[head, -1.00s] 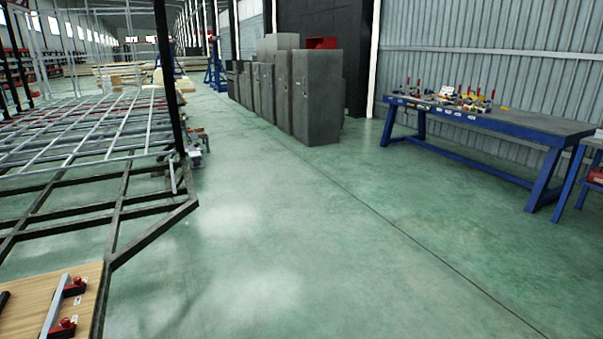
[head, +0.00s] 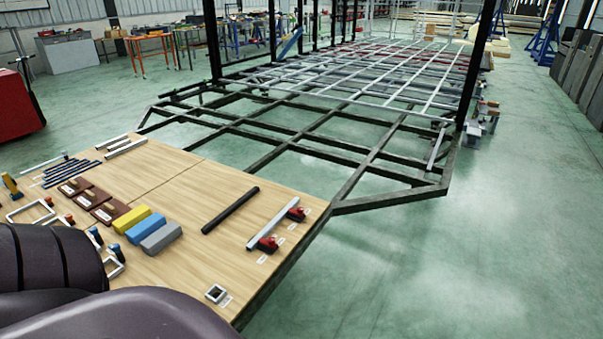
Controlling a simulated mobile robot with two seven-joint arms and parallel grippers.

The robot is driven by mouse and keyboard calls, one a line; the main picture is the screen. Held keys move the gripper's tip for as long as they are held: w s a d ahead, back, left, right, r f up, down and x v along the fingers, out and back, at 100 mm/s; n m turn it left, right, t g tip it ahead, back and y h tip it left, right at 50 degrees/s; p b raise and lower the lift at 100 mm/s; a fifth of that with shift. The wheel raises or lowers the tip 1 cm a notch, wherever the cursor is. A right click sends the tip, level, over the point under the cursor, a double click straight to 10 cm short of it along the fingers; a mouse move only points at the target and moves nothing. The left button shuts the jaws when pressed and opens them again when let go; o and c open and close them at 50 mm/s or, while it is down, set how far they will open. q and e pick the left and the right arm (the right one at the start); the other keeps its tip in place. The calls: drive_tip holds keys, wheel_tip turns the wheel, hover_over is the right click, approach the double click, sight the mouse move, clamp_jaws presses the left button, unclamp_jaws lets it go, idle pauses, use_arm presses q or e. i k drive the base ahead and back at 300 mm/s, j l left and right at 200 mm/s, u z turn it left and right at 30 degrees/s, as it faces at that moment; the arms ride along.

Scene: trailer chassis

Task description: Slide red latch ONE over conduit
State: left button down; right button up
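Two red latches sit at the right end of the wooden board in the head view. One red latch (head: 268,244) is at the near end of a light grey square bar, the other red latch (head: 296,213) at its far end. The grey bar (head: 272,229) lies beside or against both; I cannot tell whether either latch is over it. A black tube (head: 230,210) lies to their left. I cannot tell which latch is ONE or which bar is the conduit. Dark parts of my own body fill the lower left. Neither gripper is in view.
The wooden board (head: 150,190) also holds yellow, blue and grey blocks (head: 145,229), brown blocks, rods and clamps. The black trailer frame (head: 390,187) extends behind it. Green floor (head: 490,250) is clear to the right. A red cabinet (head: 18,105) stands at far left.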

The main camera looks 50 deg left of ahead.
sight(300, 210)
drive_tip(key=i+u, duration=0.25)
drive_tip(key=i, duration=0.35)
drive_tip(key=i+l+u, duration=0.1)
drive_tip(key=i+u, duration=0.15)
drive_tip(key=i, duration=0.4)
drive_tip(key=i+u, duration=0.45)
drive_tip(key=i+l+u, duration=0.2)
drive_tip(key=i+u, duration=0.2)
drive_tip(key=i, duration=0.2)
